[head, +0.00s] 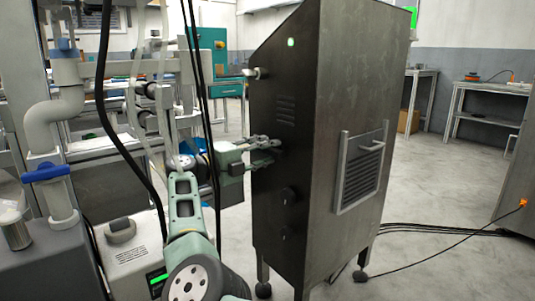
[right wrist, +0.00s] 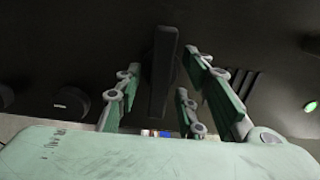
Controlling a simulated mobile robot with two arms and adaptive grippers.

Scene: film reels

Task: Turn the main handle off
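The main handle looks to be the black bar (right wrist: 163,75) on the dark cabinet face in the right wrist view. It stands out lengthwise between the fingers of my right gripper (right wrist: 158,88), with visible gaps on both sides. The fingers are spread and do not appear to touch it. In the head view my right gripper (head: 275,146) reaches the left face of the dark metal cabinet (head: 345,75), below its vent slots. The fingers mostly hide the handle there. My left gripper is not in view.
Round black knobs (head: 288,195) sit below the gripper on the cabinet face; a green light (head: 291,42) glows above. A grey pipe with a blue valve (head: 46,173) and hanging black cables crowd the left. Cables (head: 430,230) lie on the floor at right.

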